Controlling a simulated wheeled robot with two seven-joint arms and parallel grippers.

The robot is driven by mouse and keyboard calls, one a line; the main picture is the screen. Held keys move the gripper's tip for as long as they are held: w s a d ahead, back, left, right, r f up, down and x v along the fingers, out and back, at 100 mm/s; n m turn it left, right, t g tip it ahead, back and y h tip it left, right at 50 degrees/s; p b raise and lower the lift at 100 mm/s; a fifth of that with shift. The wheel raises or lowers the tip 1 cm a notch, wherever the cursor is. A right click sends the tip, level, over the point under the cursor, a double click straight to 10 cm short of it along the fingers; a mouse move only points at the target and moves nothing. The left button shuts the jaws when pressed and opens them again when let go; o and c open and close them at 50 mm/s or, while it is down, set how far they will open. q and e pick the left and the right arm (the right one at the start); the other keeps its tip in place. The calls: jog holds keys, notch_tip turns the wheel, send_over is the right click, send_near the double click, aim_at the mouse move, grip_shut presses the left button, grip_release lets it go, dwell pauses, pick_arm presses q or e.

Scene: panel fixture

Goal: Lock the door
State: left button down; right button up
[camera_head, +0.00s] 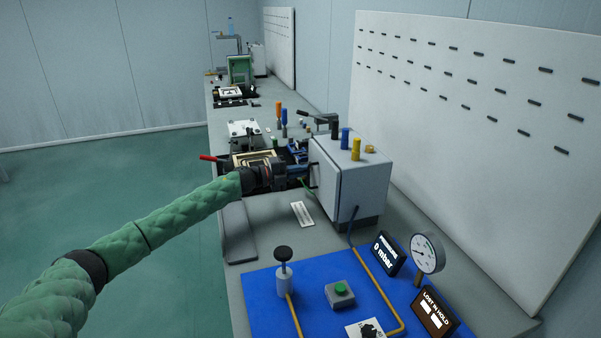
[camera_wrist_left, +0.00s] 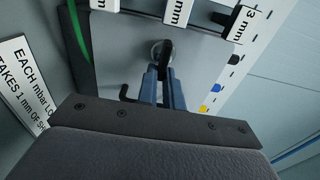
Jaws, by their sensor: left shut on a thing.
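A pale grey box (camera_head: 358,168) stands on the bench in the head view, with its flat door (camera_head: 327,184) facing left. My left gripper (camera_head: 300,172) is right in front of this door, its arm coming in from the lower left. In the left wrist view the two blue-grey fingers (camera_wrist_left: 163,84) are closed on a small black key-like knob (camera_wrist_left: 167,50) at a round metal lock on the grey door panel (camera_wrist_left: 118,57). A black bent handle (camera_wrist_left: 127,94) is on the panel beside the fingers. Whether the lock is turned cannot be told. My right gripper is not in view.
Blue and yellow cylinders (camera_head: 346,138) stand on the box. A blue panel (camera_head: 262,288) with a gauge (camera_head: 427,254), a green button (camera_head: 340,289) and displays lies in front. A white pegboard (camera_head: 470,120) stands to the right. Tools and fixtures crowd the bench behind.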

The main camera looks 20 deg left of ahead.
pick_arm(q)
jog(key=shift+f, duration=0.15)
jog(key=c, duration=1.5)
grip_release()
jog(key=shift+c, duration=0.2)
